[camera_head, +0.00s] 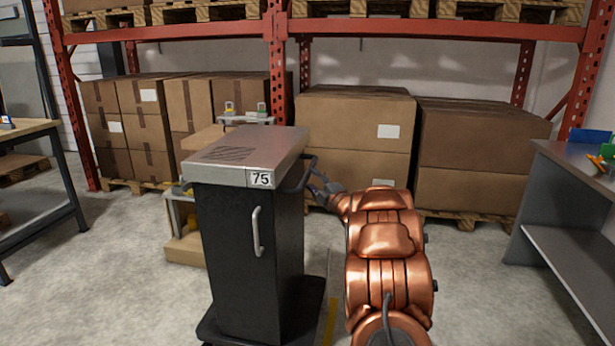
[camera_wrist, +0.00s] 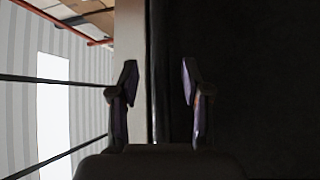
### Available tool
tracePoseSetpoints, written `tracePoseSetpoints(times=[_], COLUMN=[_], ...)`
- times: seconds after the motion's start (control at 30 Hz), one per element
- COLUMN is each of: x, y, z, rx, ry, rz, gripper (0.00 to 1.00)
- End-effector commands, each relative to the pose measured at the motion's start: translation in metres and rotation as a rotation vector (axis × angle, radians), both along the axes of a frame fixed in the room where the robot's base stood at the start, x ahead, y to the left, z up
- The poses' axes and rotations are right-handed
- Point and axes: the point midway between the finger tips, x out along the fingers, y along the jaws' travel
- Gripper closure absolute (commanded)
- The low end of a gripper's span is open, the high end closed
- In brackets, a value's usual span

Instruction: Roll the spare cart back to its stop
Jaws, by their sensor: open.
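A black cart (camera_head: 250,235) with a grey metal top stands in the middle of the head view. Its top edge bears a "75" label, and its front has a vertical silver handle. A dark push bar (camera_head: 300,176) sticks out at its upper right side. My gripper (camera_head: 318,190) is by that bar, at the end of my copper arm; the fingertips are partly hidden. In the wrist view my gripper (camera_wrist: 158,100) is open, with a dark edge or bar running between its fingers. I cannot tell whether they touch it. I cannot make out the cart's stop.
A yellow floor line (camera_head: 331,318) runs right of the cart. A low wooden-based stand (camera_head: 186,248) is behind it. Stacked cartons (camera_head: 355,135) fill the red rack at the back. A grey bench (camera_head: 570,200) stands right, another table (camera_head: 35,190) left.

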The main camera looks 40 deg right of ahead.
Motion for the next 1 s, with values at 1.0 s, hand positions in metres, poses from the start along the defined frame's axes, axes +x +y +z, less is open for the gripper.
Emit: tracePoseSetpoints(times=[1.0], x=[0.044], y=[-0.011], z=[0.006], rx=[0.002], ry=[0.003], rz=[-0.006], gripper=[0.81])
